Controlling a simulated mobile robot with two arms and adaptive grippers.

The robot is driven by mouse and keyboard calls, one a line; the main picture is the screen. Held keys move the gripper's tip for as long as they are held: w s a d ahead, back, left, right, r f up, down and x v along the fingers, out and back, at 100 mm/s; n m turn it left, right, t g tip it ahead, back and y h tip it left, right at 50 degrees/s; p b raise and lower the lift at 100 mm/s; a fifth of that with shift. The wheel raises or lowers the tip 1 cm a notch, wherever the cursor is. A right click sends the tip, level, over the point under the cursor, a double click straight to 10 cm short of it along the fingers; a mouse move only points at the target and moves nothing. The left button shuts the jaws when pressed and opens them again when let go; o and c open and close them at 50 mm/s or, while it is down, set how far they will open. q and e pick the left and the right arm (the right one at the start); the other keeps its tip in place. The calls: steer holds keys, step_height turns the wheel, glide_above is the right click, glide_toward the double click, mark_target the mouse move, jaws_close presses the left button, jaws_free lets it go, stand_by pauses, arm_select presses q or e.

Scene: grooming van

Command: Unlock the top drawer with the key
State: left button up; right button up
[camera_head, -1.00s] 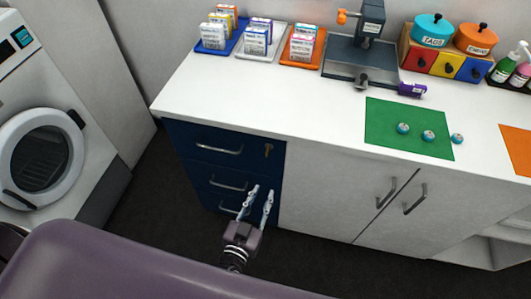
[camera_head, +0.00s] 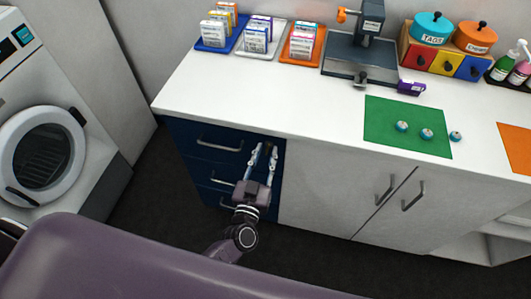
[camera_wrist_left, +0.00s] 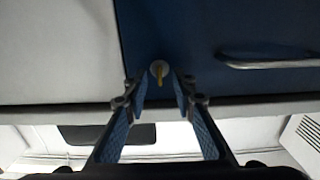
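The blue drawer unit (camera_head: 190,153) stands under the left end of the counter. Its top drawer is closed, with a silver handle (camera_head: 219,145). In the left wrist view, a small brass key (camera_wrist_left: 159,70) sits in a round lock on the blue drawer front (camera_wrist_left: 215,25), and the handle (camera_wrist_left: 268,63) lies to its right. My left gripper (camera_head: 265,151) is in front of the lock in the head view. In the left wrist view, its fingers (camera_wrist_left: 160,89) are apart, one on each side of the key, with a gap to it. My right gripper is not in view.
The white counter (camera_head: 300,110) overhangs the drawers. White cupboard doors (camera_head: 330,185) adjoin on the right, and a washing machine (camera_head: 45,150) stands at the left. A purple padded surface (camera_head: 120,265) fills the front. Dark floor lies between.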

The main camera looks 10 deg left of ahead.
arm_select(q)
jaws_close()
steer(key=shift+n, duration=0.4)
steer(key=n+b, duration=0.1)
steer(key=n, duration=0.7)
steer(key=n+b, duration=0.1)
steer(key=n, duration=0.3)
steer(key=shift+a+f+b, duration=0.25)
steer(key=shift+a+b, duration=0.05)
steer(key=shift+b, duration=0.05)
steer(key=n+b, duration=0.1)
steer(key=n, duration=0.4)
steer(key=shift+f+b, duration=0.1)
steer(key=shift+b, duration=0.25)
